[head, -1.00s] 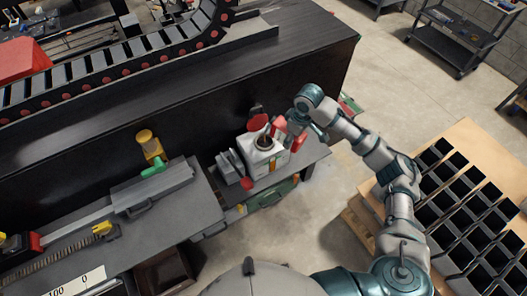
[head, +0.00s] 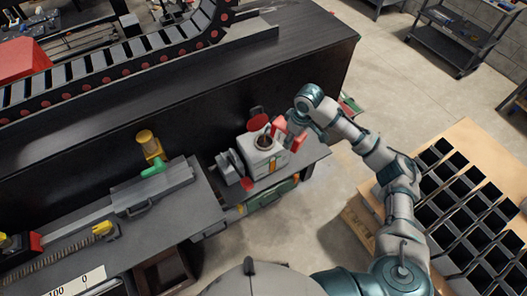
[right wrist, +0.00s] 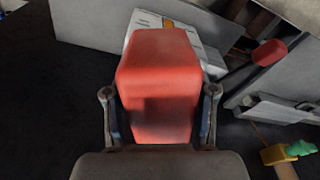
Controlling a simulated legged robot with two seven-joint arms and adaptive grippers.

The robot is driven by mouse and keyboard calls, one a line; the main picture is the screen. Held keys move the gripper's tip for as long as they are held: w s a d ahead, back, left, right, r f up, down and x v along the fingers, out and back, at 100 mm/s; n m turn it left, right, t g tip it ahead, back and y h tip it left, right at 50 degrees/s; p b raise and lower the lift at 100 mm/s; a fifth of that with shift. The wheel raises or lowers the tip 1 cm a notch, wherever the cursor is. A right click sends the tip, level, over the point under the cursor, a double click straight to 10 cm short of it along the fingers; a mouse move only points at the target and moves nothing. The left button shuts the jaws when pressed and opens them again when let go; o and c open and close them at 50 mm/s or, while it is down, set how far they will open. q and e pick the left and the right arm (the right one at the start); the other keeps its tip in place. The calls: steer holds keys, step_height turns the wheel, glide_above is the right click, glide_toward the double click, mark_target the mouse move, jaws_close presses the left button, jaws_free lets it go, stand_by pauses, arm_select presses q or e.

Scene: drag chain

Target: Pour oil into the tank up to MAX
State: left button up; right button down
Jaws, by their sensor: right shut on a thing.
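The tank (head: 256,163) is a whitish box on the low grey bench, with a dark round filler opening (head: 264,142) on top. Its red round cap (head: 258,121) stands open behind the opening. An orange strip shows on the tank's front; I cannot read a level or the MAX mark. My right gripper (head: 289,128) is shut on a red oil container (head: 297,142) at the tank's right upper side, close to the opening. In the right wrist view the red container (right wrist: 160,85) sits between both fingers, partly covering the tank (right wrist: 210,62). I cannot see any oil stream. My left gripper is out of view.
A dark machine wall (head: 110,140) rises behind the bench. Grey blocks (head: 229,167) stand just left of the tank. A yellow-capped part (head: 148,145) and a green handle (head: 155,167) are further left. A pallet with black bins (head: 470,205) is at right.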

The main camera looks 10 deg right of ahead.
steer(key=shift+s+d+f+t+y+b, duration=0.2)
steer(key=shift+f+t+y+b, duration=0.15)
steer(key=shift+f+b, duration=0.25)
steer(key=shift+s+d+f+t+y+b, duration=0.1)
steer(key=shift+f+t+y+b, duration=0.1)
steer(key=shift+f+t+b, duration=0.15)
steer(key=shift+s+d+f+t+y+b, duration=0.1)
steer(key=shift+f+t+y+b, duration=0.1)
steer(key=shift+f+b, duration=0.2)
steer(key=shift+s+d+f+t+y+b, duration=0.2)
steer(key=shift+f+t+y+b, duration=0.4)
steer(key=shift+b, duration=0.3)
steer(key=shift+a+f, duration=0.1)
